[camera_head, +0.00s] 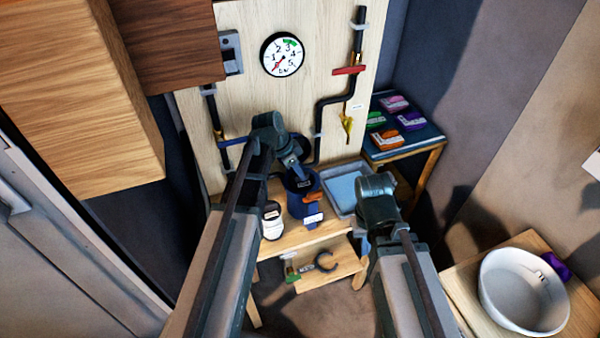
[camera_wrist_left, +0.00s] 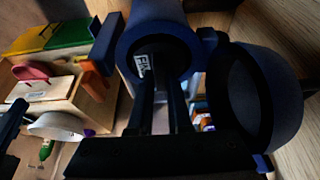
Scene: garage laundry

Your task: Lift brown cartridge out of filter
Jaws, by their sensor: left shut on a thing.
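The blue filter housing (camera_head: 309,212) stands upright on the small wooden bench, with an orange part on its side. My left gripper (camera_head: 300,178) reaches down into its open top. In the left wrist view my left gripper's fingers (camera_wrist_left: 163,105) are shut on the cartridge (camera_wrist_left: 143,66) inside the blue rim. Only the cartridge's dark top and a white label show, so its brown colour cannot be made out. The rest of it is hidden in the housing. My right arm comes in from the lower right, but its fingertips are hidden.
A white jar (camera_head: 272,222) stands left of the housing and a grey tray (camera_head: 345,186) stands right of it. Pipes and a gauge (camera_head: 282,54) are on the board behind. A side table (camera_head: 408,146) holds several coloured packs. A white basin (camera_head: 522,290) is at lower right.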

